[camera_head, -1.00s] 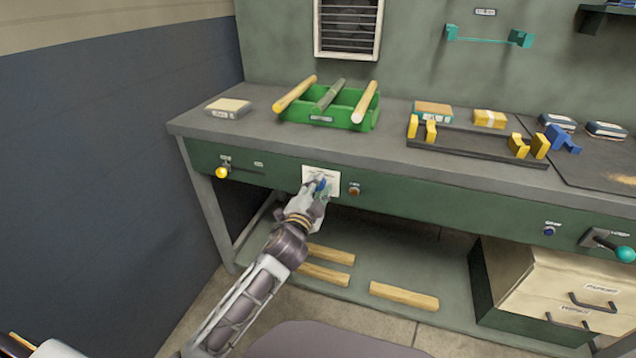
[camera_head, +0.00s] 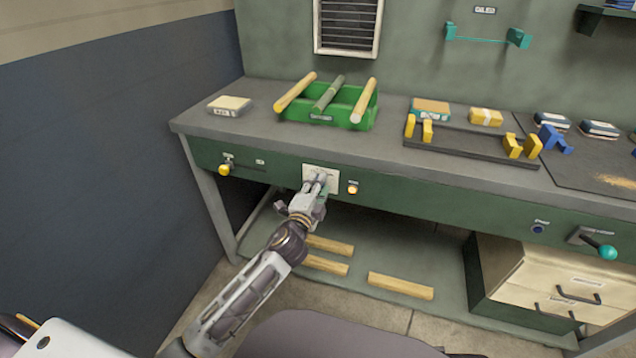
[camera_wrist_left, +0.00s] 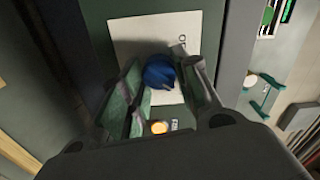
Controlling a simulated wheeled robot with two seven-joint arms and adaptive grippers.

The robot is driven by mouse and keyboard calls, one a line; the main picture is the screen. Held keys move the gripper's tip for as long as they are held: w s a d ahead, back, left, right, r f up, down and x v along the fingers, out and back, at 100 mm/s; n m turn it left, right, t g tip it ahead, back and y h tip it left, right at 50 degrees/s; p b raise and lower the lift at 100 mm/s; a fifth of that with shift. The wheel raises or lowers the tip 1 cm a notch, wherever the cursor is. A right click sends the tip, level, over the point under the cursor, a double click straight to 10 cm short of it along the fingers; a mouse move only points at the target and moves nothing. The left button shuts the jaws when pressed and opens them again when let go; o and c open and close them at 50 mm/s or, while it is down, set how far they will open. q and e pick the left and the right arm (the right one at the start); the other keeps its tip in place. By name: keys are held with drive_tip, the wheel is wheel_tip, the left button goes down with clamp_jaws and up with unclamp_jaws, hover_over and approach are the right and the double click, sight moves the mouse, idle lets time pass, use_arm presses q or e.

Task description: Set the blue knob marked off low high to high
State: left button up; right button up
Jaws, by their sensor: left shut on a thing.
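The blue knob (camera_wrist_left: 158,73) sits on a white plate (camera_wrist_left: 128,35) in the left wrist view. My left gripper (camera_wrist_left: 160,85) has a finger on each side of the knob and is shut on it. In the head view the plate (camera_head: 333,172) is on the green front of the bench, and my left gripper (camera_head: 318,184) covers the knob. Most of the plate's marking is hidden or too small to read, so I cannot tell the knob's setting. My right gripper is not in view.
An amber lamp (camera_head: 352,188) glows just right of the plate. A yellow-knobbed lever (camera_head: 224,169) is to the left. A green bin (camera_head: 345,118) stands above on the bench (camera_head: 395,150).

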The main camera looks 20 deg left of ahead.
use_arm(q)
drive_tip(key=shift+f+m+p, duration=0.1)
drive_tip(key=shift+m+p, duration=0.25)
drive_tip(key=shift+m, duration=0.15)
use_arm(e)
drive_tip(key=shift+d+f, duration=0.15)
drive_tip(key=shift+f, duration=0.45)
use_arm(q)
drive_tip(key=o, duration=1)
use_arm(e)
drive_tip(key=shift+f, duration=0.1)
use_arm(q)
drive_tip(key=shift+s, duration=0.15)
drive_tip(key=shift+s+a, duration=0.2)
drive_tip(key=shift+s, duration=5.6)
